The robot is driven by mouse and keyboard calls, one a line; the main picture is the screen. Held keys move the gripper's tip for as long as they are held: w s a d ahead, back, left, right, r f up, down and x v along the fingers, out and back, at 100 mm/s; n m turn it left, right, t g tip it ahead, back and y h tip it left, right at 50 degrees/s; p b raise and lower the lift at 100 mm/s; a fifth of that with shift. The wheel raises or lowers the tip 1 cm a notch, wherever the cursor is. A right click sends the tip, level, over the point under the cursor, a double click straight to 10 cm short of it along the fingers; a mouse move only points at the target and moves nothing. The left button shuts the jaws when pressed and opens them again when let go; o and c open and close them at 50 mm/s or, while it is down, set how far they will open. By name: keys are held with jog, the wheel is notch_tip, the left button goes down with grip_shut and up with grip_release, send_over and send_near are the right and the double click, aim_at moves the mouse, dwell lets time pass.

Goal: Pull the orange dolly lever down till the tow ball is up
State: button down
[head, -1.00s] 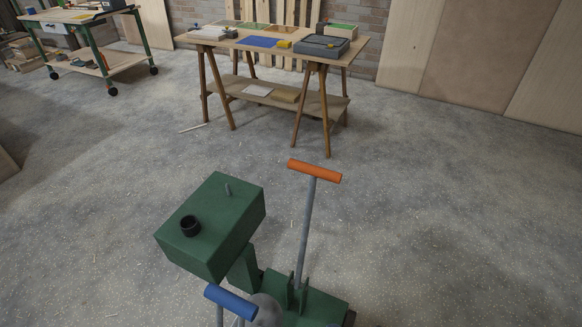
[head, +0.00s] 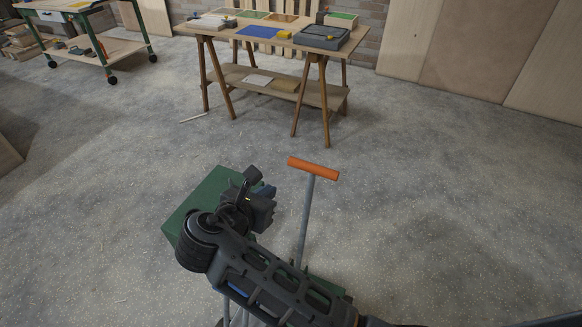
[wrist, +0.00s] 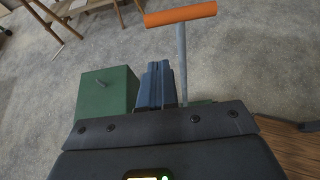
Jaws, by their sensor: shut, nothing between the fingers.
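The orange lever handle (head: 313,168) is a crossbar on top of a grey upright rod (head: 305,222), which leans slightly. The handle also shows at the top of the wrist view (wrist: 180,14). The green dolly box (head: 188,208) is left of the rod, partly covered by my arm in the head view; its corner shows in the wrist view (wrist: 105,98). My gripper (head: 268,190) is shut and empty, its blue fingers (wrist: 155,85) side by side. In both views it is left of the rod, apart from the handle. The tow ball is not visible now.
A wooden trestle table (head: 270,85) with boxes and coloured sheets stands behind the dolly. A wheeled green-framed bench (head: 95,55) is at the far left, and boards lean on the back wall. The speckled floor between dolly and table is mostly clear.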

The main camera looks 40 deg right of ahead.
jog(key=shift+w+r, duration=0.1)
jog(key=shift+r, duration=0.1)
jog(key=p, duration=0.1)
send_near(296, 167)
jog(key=x, duration=0.5)
jog(key=shift+x, duration=0.75)
jog(key=shift+f, duration=0.1)
